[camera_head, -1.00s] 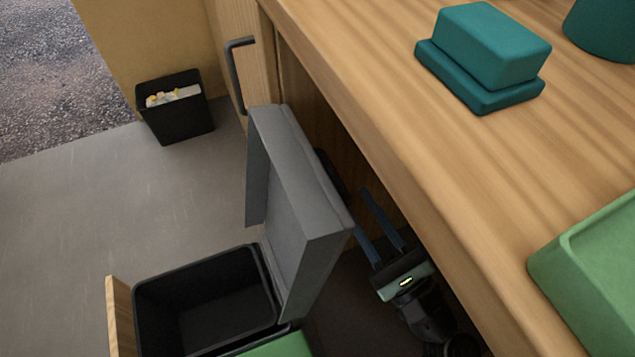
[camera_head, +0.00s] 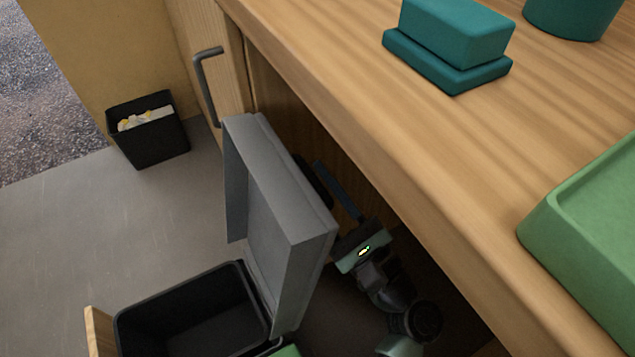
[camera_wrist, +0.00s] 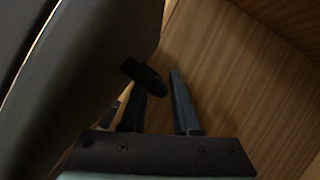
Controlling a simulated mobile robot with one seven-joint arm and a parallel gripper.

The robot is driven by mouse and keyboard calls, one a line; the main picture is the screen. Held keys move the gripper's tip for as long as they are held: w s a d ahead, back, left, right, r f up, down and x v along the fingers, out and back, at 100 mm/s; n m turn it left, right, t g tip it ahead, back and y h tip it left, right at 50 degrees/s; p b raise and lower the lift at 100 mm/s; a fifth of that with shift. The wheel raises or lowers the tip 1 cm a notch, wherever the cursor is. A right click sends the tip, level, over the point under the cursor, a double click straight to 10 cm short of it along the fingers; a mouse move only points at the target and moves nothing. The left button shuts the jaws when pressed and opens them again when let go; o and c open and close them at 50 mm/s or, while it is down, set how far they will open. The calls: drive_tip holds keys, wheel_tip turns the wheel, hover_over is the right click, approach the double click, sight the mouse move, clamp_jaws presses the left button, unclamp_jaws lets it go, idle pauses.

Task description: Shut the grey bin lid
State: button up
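The grey bin lid (camera_head: 278,225) stands raised, nearly upright, at the right side of the open bin (camera_head: 190,315) in the head view. The bin's dark inside shows. My gripper (camera_head: 326,185) is behind the lid, between it and the wooden counter; one finger shows and the other is hidden by the lid. In the wrist view my gripper (camera_wrist: 156,92) has its two fingers apart with nothing between them. The lid's dark back (camera_wrist: 75,75) fills the left there, and a small dark knob-like part (camera_wrist: 145,76) overlaps the left finger. Contact cannot be told.
The wooden counter (camera_head: 330,110) runs close along the right of my arm, with a teal butter-dish-like box (camera_head: 455,40) and a green tray (camera_head: 590,220) on top. A small black bin (camera_head: 150,135) with litter stands on the floor at the back left. The floor between is clear.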

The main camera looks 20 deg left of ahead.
drive_tip(key=shift+c, duration=0.3)
clamp_jaws()
idle(1.1)
